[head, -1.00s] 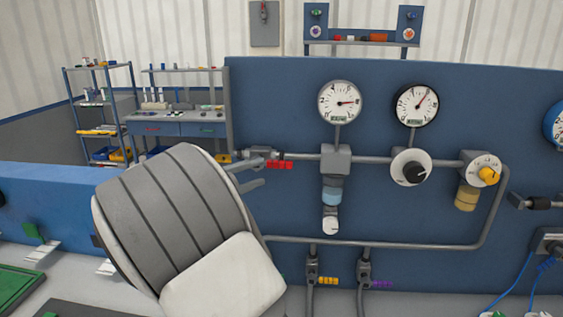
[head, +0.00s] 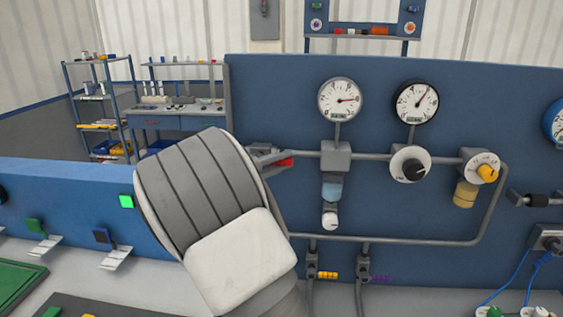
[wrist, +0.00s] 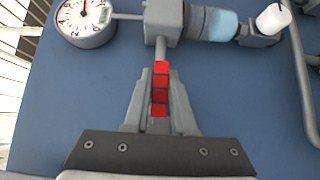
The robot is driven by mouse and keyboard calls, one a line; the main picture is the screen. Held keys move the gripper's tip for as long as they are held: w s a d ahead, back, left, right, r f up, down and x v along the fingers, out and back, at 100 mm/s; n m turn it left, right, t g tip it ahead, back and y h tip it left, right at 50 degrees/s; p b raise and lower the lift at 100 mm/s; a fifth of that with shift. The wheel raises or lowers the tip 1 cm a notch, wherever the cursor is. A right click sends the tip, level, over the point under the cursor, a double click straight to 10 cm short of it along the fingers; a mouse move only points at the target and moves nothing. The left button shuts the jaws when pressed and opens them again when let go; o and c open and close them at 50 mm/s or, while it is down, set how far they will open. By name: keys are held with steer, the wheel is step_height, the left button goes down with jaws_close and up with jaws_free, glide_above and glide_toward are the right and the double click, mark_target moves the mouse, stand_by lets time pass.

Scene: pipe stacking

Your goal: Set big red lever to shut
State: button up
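The big red lever (head: 286,163) is on the valve at the left end of the upper grey pipe (head: 307,155). It lies roughly along that pipe. In the wrist view the lever (wrist: 160,88) shows as a segmented red bar between the two grey fingers of my gripper (wrist: 160,100). One finger is close on each side of it; I cannot tell whether they touch it. In the head view my large grey hand hides most of the fingers and part of the valve.
Two round gauges (head: 340,100) (head: 416,102), a block with a blue cylinder (head: 332,190), and two dials (head: 411,165) (head: 481,168) are on the blue panel to the right. Small yellow (head: 328,274) and purple (head: 381,279) levers are below.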

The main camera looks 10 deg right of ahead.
jaws_close()
stand_by(1.1)
